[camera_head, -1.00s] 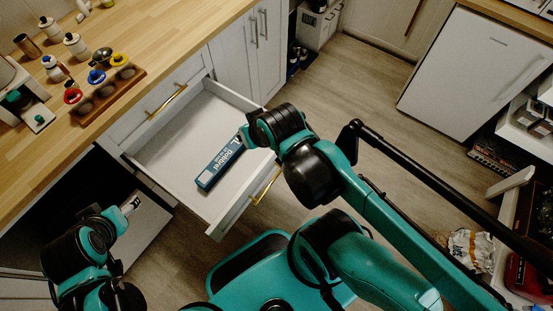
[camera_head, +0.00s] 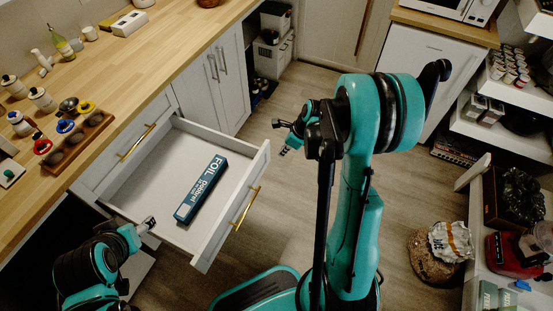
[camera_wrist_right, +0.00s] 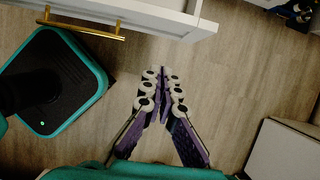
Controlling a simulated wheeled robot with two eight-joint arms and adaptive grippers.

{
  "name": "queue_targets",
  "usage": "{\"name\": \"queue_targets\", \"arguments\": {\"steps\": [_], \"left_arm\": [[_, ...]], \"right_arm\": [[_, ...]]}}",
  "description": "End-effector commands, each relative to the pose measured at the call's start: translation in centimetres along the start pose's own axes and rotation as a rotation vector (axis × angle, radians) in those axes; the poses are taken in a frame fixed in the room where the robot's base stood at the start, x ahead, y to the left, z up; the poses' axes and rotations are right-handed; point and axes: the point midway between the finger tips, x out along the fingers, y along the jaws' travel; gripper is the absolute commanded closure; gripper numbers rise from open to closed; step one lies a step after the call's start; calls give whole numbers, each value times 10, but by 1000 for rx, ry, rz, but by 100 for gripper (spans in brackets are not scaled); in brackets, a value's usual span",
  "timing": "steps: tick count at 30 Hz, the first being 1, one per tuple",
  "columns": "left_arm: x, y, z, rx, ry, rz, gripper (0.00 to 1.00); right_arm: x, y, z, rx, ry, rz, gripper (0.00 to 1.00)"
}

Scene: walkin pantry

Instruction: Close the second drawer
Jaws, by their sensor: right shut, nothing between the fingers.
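The second drawer (camera_head: 205,236) is pulled out below the worktop, its white front and gold handle (camera_head: 244,208) facing the room. In the right wrist view the drawer front (camera_wrist_right: 160,14) and its handle (camera_wrist_right: 82,27) lie at the top left. A blue foil box (camera_head: 201,189) lies inside the drawer. My right gripper (camera_head: 284,150) is shut and empty, apart from the drawer, beyond its far front corner over the floor; it also shows in the right wrist view (camera_wrist_right: 160,76). My left gripper (camera_head: 149,223) is by the drawer's near side; its finger opening is unclear.
Cabinet doors (camera_head: 215,80) stand beyond the drawer. Shelves and a bag (camera_head: 450,240) are at right.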

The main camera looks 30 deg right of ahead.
Motion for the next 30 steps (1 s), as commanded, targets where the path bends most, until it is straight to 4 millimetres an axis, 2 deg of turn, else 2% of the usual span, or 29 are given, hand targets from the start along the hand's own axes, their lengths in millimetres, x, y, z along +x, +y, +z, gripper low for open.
{"name": "queue_targets", "arguments": {"steps": [5, 18, 24, 30], "left_arm": [[7, 0, 5, 0, 0, 0, 35], [40, 0, 29, 0, 0, 0, 35], [46, 0, 33, 0, 0, 0, 35], [47, 0, 34, 0, 0, 0, 35]], "right_arm": [[18, -1, -2, 18, -1, 3, 100], [109, -1, -2, 14, -1, 2, 100], [114, -1, 27, 13, 0, 2, 100], [116, -1, 36, 15, -1, 1, 100]]}}
